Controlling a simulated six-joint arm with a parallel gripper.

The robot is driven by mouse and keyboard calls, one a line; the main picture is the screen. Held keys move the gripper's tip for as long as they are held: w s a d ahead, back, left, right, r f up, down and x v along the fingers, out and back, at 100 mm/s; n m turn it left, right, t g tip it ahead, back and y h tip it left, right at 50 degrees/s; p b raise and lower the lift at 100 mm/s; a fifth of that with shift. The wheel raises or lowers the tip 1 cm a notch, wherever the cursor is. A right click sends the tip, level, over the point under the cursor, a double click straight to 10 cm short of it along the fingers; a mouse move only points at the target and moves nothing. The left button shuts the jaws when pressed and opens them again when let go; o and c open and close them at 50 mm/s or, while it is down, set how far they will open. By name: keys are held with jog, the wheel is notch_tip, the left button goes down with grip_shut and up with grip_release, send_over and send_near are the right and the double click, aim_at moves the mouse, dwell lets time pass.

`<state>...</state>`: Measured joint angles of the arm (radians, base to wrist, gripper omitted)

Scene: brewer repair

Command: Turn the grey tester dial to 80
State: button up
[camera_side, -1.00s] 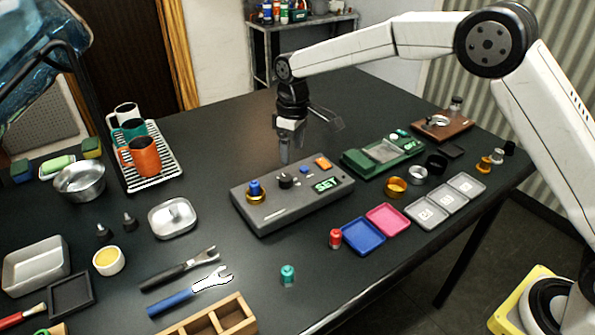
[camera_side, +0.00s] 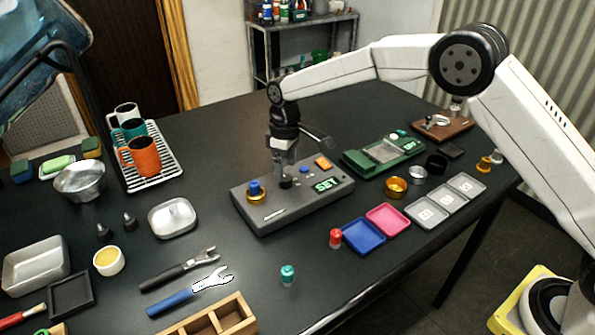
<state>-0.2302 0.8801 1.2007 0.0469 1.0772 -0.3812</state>
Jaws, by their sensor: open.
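The grey tester (camera_side: 290,209) sits on the dark table near the middle. Its black dial (camera_side: 286,182) is on the top face, and my gripper partly hides it. A display on the tester (camera_side: 327,185) reads "SET" in green. A blue knob on a gold ring (camera_side: 255,191) stands at the tester's left, and an orange button (camera_side: 323,162) is at its upper right. My gripper (camera_side: 286,172) points down, open, with its fingertips at or just above the dial. I cannot tell whether the fingers touch the dial.
A green device (camera_side: 383,154) stands close behind the tester to the right. Blue (camera_side: 363,236) and pink (camera_side: 388,219) trays and a red-capped bottle (camera_side: 335,238) are in front on the right. A metal dish (camera_side: 172,218) is to the left. The table behind the tester is clear.

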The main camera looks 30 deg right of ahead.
aim_at(286, 177)
jog(key=shift+f, duration=1.5)
grip_shut()
